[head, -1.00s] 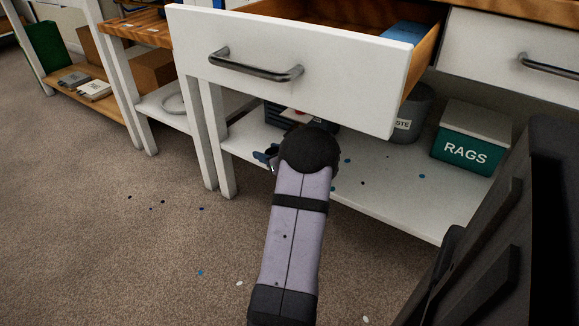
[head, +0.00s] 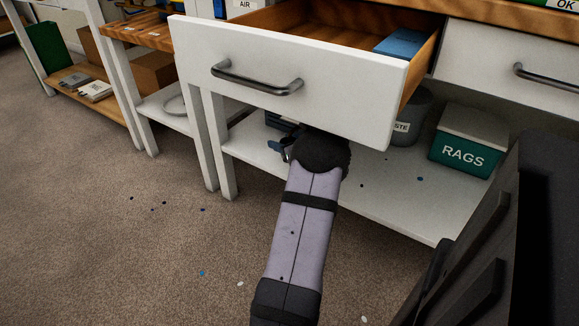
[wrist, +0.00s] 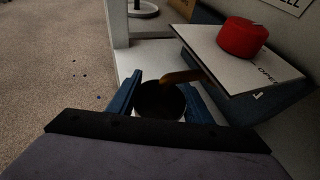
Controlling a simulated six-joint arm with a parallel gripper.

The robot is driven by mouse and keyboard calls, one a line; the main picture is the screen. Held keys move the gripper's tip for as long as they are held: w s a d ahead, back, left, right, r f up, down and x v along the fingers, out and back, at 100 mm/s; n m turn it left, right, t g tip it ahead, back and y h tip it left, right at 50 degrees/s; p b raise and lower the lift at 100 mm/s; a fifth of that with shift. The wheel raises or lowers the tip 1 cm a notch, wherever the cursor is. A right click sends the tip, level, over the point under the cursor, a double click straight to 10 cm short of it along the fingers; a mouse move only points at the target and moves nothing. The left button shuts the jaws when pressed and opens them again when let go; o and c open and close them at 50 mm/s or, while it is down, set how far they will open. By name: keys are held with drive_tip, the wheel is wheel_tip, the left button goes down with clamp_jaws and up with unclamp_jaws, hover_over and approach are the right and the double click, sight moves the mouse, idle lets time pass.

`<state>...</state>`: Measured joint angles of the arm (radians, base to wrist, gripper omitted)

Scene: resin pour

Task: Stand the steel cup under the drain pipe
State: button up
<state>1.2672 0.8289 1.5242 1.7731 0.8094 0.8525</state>
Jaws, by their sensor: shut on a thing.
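The steel cup (wrist: 160,105) is in the wrist view, seen from above with a pale rim and a dark inside. My gripper (wrist: 164,84) has its blue fingers on either side of the cup and is shut on it. The brown drain pipe (wrist: 180,76) sticks out leftward from a dark box, and its end overlaps the cup's far rim in this view. I cannot tell the height gap between them, or whether the cup touches the shelf. In the head view my gripper (head: 284,149) is low under the open drawer, and the cup is mostly hidden.
The box has a white top (wrist: 220,55) with a red knob (wrist: 242,37). The open drawer (head: 290,75) overhangs the white lower shelf (head: 400,210). A grey waste bin (head: 408,120) and a green RAGS box (head: 468,145) stand to the right.

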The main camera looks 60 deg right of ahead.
drive_tip(key=shift+f, duration=0.1)
drive_tip(key=shift+f+b, duration=1.5)
drive_tip(key=shift+f, duration=0.9)
drive_tip(key=shift+f, duration=0.15)
drive_tip(key=shift+f, duration=0.1)
drive_tip(key=o, duration=1.1)
drive_tip(key=shift+c, duration=0.2)
